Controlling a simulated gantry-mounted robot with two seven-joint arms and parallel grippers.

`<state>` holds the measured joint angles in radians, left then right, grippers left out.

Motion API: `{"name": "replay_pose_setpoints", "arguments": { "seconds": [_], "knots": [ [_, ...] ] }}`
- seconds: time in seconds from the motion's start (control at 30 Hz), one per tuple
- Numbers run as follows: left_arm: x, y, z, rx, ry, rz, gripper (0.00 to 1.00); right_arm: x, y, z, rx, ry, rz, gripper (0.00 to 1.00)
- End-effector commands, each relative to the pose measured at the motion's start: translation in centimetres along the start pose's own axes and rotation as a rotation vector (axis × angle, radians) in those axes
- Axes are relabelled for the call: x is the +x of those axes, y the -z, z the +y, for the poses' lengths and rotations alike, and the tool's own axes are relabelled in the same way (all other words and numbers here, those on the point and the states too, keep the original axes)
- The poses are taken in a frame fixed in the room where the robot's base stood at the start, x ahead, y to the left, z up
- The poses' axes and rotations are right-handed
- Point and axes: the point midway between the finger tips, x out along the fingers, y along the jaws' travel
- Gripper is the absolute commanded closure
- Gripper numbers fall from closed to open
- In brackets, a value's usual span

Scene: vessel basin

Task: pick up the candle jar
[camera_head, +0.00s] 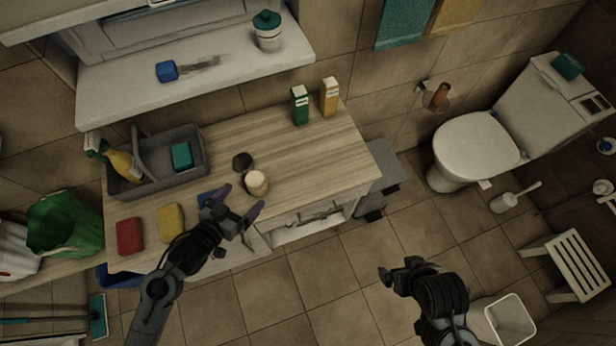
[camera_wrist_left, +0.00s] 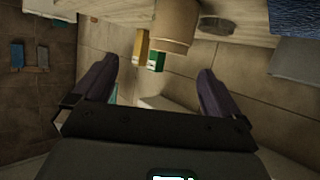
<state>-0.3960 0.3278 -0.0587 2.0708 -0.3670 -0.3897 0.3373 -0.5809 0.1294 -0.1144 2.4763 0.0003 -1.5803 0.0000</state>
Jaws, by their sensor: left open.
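The candle jar (camera_head: 257,183), a small cream cylinder, stands upright on the wooden counter near its front edge. My left gripper (camera_head: 240,200) is open and empty, with its purple-grey fingers just in front of the jar, one toward each side. In the left wrist view the jar (camera_wrist_left: 176,24) shows at the top, between and beyond the open fingers (camera_wrist_left: 157,70), apart from them. A dark round disc (camera_head: 243,161), perhaps its lid, lies behind the jar. My right gripper (camera_head: 395,276) is over the floor, away from the counter; its jaws are unclear.
A red sponge (camera_head: 130,236), a yellow sponge (camera_head: 170,223) and a partly hidden blue item (camera_head: 207,198) lie left of the jar. A grey caddy (camera_head: 190,138) stands behind them. Green (camera_head: 299,106) and yellow (camera_head: 329,97) cartons stand at the back. The counter's right part is clear.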

Motion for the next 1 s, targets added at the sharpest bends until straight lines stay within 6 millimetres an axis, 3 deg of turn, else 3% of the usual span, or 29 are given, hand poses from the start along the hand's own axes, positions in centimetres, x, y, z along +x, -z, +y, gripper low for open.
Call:
{"name": "replay_pose_setpoints", "arguments": {
  "seconds": [0.03,0.2,0.5,0.83,1.0],
  "knots": [
    [0.6,-0.9,-0.4,0.010,0.004,0.004,0.01,1.2,-0.3,-0.3,0.001,0.006,0.002,0.05],
    [1.6,-0.8,-0.9,0.024,0.008,0.017,0.01,2.0,-0.5,-0.8,0.002,0.017,0.006,0.05],
    [5.4,-0.6,-0.9,0.022,0.008,0.019,0.01,1.9,-0.4,-0.8,0.009,0.017,0.009,0.05],
    [7.5,-0.4,-0.8,0.023,0.008,0.018,0.01,1.9,-0.5,-0.4,-0.002,0.007,0.007,0.05],
    [9.7,-0.2,-0.6,0.022,0.008,0.020,0.01,1.7,-0.4,-0.3,-0.003,0.005,0.006,0.05]
  ]
}}
